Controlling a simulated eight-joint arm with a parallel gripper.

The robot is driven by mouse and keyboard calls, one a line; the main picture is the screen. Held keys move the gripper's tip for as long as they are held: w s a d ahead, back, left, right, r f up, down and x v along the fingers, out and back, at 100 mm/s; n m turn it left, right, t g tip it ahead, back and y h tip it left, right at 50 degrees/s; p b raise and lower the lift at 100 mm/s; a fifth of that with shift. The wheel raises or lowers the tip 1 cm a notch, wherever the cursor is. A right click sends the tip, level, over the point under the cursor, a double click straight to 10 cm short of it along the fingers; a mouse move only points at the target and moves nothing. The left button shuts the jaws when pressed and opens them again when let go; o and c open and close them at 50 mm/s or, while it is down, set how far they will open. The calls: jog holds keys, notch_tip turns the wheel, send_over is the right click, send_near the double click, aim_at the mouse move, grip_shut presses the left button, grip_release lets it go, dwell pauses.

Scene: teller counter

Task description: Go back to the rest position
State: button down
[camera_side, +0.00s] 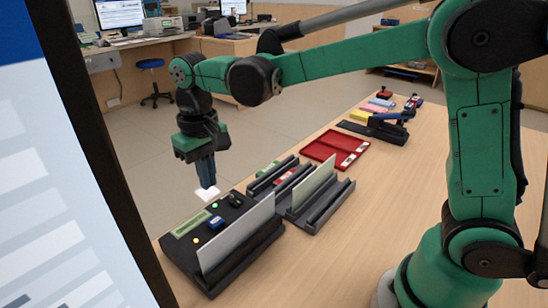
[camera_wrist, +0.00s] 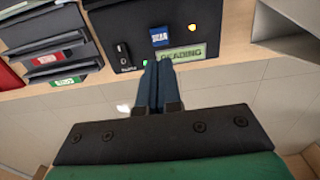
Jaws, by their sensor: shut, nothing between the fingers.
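My gripper (camera_side: 206,172) points down past the far edge of the counter, beside the black reader device. Its two blue fingers are together with nothing between them. In the wrist view the shut fingers (camera_wrist: 159,88) reach up towards the device's front. The black reader device (camera_side: 187,255) stands at the counter's near-left end, with a green display, small lit lamps and a pale upright panel. In the wrist view the device (camera_wrist: 120,22) shows a lit display with the word READING. The fingertips overlap its edge in that view; I cannot tell whether they touch it.
Black slotted holders (camera_side: 327,208) stand right of the device, one with a pale upright sheet. A red tray (camera_side: 343,141) and a black stand with a blue lever (camera_side: 385,126) lie farther back. A dark-framed screen (camera_side: 60,190) fills the left foreground. The counter's right side is bare.

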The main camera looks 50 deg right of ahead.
jog(key=shift+r, duration=0.35)
jog(key=s+d+t, duration=0.7)
jog(key=s+d, duration=0.1)
jog(key=s, duration=0.1)
jog(key=shift+s, duration=0.3)
